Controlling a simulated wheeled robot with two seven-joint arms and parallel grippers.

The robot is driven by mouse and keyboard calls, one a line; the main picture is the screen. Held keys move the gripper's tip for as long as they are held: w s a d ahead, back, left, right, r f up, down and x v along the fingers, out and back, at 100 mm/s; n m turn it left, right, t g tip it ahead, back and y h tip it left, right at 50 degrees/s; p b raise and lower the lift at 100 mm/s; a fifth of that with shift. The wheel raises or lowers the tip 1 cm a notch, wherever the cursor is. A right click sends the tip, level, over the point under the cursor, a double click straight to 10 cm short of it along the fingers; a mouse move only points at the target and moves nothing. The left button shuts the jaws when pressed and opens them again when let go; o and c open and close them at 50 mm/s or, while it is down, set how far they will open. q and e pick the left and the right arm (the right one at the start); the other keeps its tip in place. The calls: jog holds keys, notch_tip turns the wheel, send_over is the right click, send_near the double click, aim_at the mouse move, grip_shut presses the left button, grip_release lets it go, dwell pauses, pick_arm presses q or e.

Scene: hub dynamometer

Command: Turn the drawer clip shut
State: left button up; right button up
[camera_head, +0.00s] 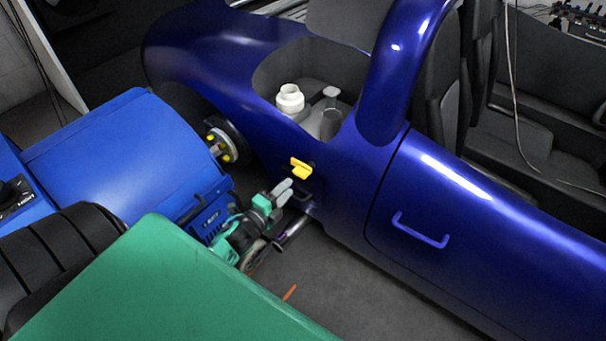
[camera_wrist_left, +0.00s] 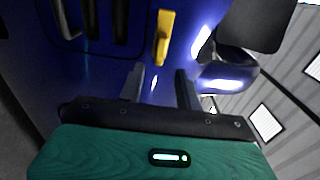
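The yellow clip (camera_head: 300,168) is on the side of the dark blue car body, on a small dark plate. In the left wrist view the clip (camera_wrist_left: 163,38) stands upright in the picture, just beyond the fingertips. My left gripper (camera_head: 281,190) is just below and left of the clip in the head view. In the left wrist view its two grey fingers (camera_wrist_left: 160,70) are apart with nothing between them, and the clip appears above the gap. I see no contact. My right gripper is in neither view.
A blue dynamometer unit (camera_head: 130,150) stands left of my left arm, facing a wheel hub (camera_head: 222,146). A white-capped container (camera_head: 290,100) sits in the car body's recess above the clip. A blue door handle (camera_head: 420,232) is to the right. A pipe end (camera_head: 292,232) is below the gripper.

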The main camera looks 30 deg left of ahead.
aim_at(300, 177)
pick_arm(q)
jog(key=w, duration=0.8)
jog(key=shift+d, duration=0.35)
jog(key=c, duration=0.7)
